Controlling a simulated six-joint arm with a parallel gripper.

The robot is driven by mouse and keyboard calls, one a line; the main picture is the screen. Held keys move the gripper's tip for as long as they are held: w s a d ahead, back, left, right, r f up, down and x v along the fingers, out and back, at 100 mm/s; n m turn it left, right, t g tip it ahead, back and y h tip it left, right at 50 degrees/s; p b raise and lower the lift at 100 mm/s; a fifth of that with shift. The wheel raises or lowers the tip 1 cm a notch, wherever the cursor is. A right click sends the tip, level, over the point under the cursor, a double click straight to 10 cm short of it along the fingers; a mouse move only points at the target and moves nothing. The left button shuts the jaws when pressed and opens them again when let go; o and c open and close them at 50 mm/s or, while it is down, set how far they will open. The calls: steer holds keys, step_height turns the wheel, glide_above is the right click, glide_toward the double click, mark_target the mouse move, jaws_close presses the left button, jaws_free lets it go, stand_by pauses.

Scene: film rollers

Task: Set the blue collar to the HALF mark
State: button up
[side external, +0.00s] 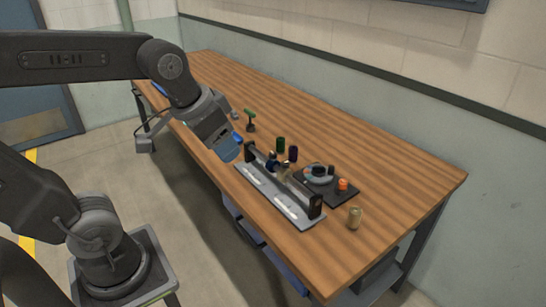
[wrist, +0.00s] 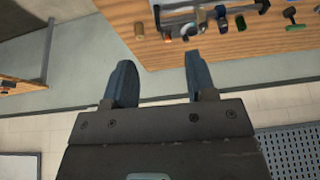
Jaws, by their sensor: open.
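A roller fixture with a silver base plate (side external: 279,198) and dark end posts stands near the table's front edge in the side view. A small blue part (side external: 271,165), which looks like the blue collar, sits around the middle of its shaft. No HALF mark is readable at this size. My gripper (side external: 233,146) is above the table, left of the fixture and apart from it. In the wrist view my gripper (wrist: 160,72) has its two blue fingers spread with nothing between them. The fixture (wrist: 190,14) shows at the top there, partly cut off.
Green (side external: 281,144) and purple (side external: 293,153) cylinders stand behind the fixture. A dark tray (side external: 345,200) with a grey ring and an orange piece (side external: 343,184) lies to its right. A tan cylinder (side external: 354,217) stands near the front. The table's right side is clear.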

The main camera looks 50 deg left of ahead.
steer(key=w+a+g, duration=0.2)
steer(key=w+a, duration=0.4)
steer(key=w, duration=0.7)
steer(key=g, duration=0.3)
glide_toward(273, 153)
step_height(273, 153, down, 11)
steer(key=shift+s+a, duration=0.1)
jaws_close()
